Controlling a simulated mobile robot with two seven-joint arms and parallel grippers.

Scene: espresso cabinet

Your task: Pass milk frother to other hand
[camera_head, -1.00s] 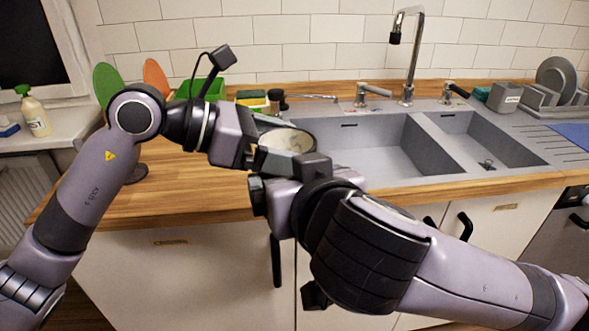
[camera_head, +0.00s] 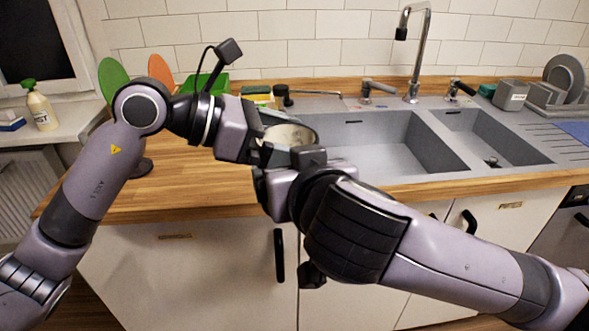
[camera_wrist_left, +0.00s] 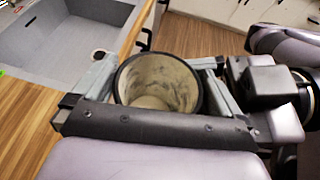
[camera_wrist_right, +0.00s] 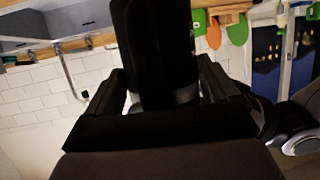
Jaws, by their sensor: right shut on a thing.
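The milk frother (camera_head: 290,134) is a cup with a dark rim and a pale, streaked inside, held up in front of the sink. In the left wrist view the frother (camera_wrist_left: 157,82) stands between the two fingers of my left gripper (camera_wrist_left: 160,68), which are spread wide around it. Whether they touch its wall is hard to see. In the right wrist view the frother's dark body (camera_wrist_right: 152,50) is between the fingers of my right gripper (camera_wrist_right: 160,88), which is shut on it. In the head view the two hands meet at the frother and hide its lower part.
The double sink (camera_head: 375,145) lies behind and to the right, with a tall tap (camera_head: 414,55). A green container (camera_head: 207,84) and boards stand at the back left. The wooden counter (camera_head: 185,180) is clear at the left. A dish rack (camera_head: 555,97) stands far right.

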